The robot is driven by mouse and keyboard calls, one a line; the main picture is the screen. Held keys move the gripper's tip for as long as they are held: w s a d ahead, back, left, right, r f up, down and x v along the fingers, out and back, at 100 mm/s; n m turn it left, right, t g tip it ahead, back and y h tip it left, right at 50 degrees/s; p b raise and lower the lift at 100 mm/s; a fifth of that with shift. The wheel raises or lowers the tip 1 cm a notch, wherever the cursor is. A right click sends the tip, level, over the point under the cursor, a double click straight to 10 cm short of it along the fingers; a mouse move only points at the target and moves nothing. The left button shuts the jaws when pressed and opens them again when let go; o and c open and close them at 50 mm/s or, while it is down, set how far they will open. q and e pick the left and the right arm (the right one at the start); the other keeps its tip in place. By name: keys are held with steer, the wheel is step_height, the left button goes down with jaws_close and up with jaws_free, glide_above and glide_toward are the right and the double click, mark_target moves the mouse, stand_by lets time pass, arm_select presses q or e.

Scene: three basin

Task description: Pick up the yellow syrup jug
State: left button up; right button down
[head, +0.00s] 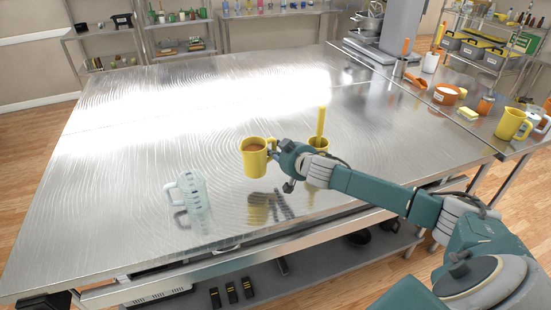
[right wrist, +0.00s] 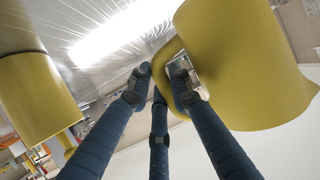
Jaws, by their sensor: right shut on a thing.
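The yellow jug (head: 255,165) holds brown syrup and hangs a little above the metal table, its reflection apart below it. My right gripper (head: 274,151) reaches it from the right at its handle side. In the right wrist view the jug (right wrist: 245,60) fills the upper right, and the fingers of my right gripper (right wrist: 160,85) are closed on its handle. The jug looks roughly upright in the head view. My left gripper is in neither view.
A yellow container (head: 318,172) with a yellow stick stands just right, partly behind my arm. A clear measuring jug (head: 189,194) stands at the left front. Another yellow jug (head: 512,124) and an orange pot (head: 447,94) are on the right counter. The table's left and back are clear.

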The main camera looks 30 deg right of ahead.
steer(key=shift+r+b, duration=0.6)
steer(key=shift+r, duration=6.2)
steer(key=shift+r, duration=0.1)
steer(key=c, duration=2.2)
jaws_free()
jaws_close()
